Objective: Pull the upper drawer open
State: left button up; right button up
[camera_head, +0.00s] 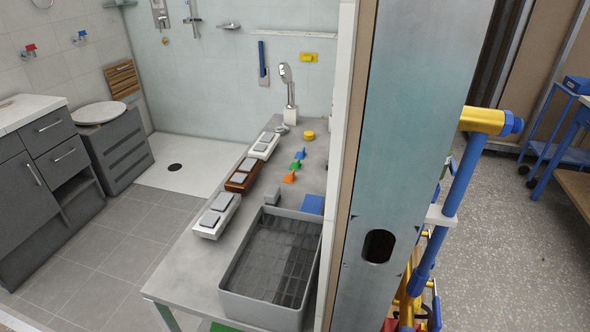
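A dark grey vanity cabinet (20,190) with a white top stands at the far left. Its upper drawer (47,132) has a short metal bar handle (49,126) and is shut. A lower drawer (63,161) with its own bar handle sits right below it and also looks shut. An open niche lies under the drawers, and a door with a slanting handle is to their left. Neither of my grippers is in view.
A long grey table (185,268) holds a grey crate (260,312), several small blocks and a shower head stand. A tall wall panel (415,120) blocks the right. Tiled floor (125,232) between cabinet and table is clear. A grey unit (120,150) with a round white lid stands beside the cabinet.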

aim_at(39, 135)
jog(key=u, duration=1.45)
jog(key=i+j+u, duration=0.1)
jog(key=j, duration=0.25)
jog(key=i+j+u, duration=0.1)
jog(key=i+j, duration=0.15)
jog(key=j, duration=0.1)
